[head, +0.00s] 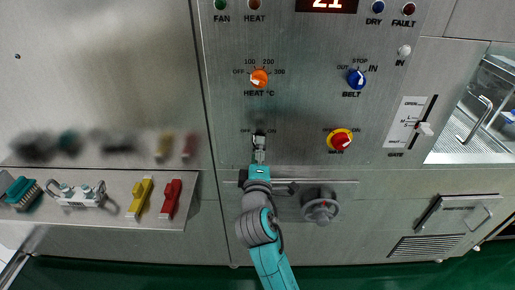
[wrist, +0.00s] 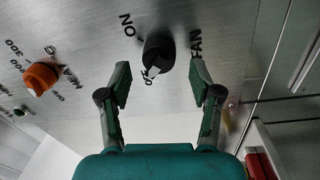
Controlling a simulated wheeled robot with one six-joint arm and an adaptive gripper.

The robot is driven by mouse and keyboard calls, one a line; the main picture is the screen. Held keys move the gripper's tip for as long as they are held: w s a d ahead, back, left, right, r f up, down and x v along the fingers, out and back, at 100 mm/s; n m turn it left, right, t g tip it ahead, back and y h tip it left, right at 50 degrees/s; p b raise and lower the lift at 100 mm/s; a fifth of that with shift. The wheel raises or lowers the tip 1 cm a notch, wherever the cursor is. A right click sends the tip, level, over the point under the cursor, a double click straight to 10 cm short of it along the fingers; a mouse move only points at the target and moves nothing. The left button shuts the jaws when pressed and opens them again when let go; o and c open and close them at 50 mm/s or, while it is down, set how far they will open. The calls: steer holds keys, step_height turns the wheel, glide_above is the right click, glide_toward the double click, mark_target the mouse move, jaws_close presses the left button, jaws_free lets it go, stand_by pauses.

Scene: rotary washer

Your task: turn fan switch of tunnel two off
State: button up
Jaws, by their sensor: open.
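The fan switch, a black rotary knob (wrist: 160,52), sits on the steel panel in the wrist view, with the labels ON and FAN beside it. A pale tip on the knob faces a partly covered label that starts with O; the exact setting is hard to read. My gripper (wrist: 160,76) is open, with one finger on each side of the knob. The fingers seem apart from it, and nothing is held. In the head view my gripper (head: 259,151) is at the panel between the OFF and ON labels and hides most of the switch.
The orange heat knob (head: 259,78) is above the switch. The blue belt knob (head: 356,79) and red-and-yellow main knob (head: 340,140) are to the right. A gate slider (head: 424,128) is farther right. A shelf (head: 105,211) with brushes and red and yellow items is at left.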

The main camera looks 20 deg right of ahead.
steer(key=v, duration=1)
steer(key=shift+s, duration=0.2)
steer(key=shift+f, duration=0.1)
steer(key=s+d+f+m+g+y, duration=0.25)
steer(key=s+f+y, duration=0.35)
steer(key=s+f, duration=1.25)
steer(key=s+d+r+m, duration=0.1)
steer(key=s+r+m, duration=0.2)
steer(key=s+m, duration=0.6)
steer(key=f+v, duration=0.2)
steer(key=v, duration=1.1)
steer(key=shift+s+d+f, duration=0.15)
steer(key=shift+s+f, duration=0.2)
steer(key=shift+s, duration=0.1)
steer(key=o, duration=0.3)
steer(key=shift+s+r+m+g, duration=0.2)
steer(key=shift+s+m+g, duration=0.1)
steer(key=shift+m, duration=0.15)
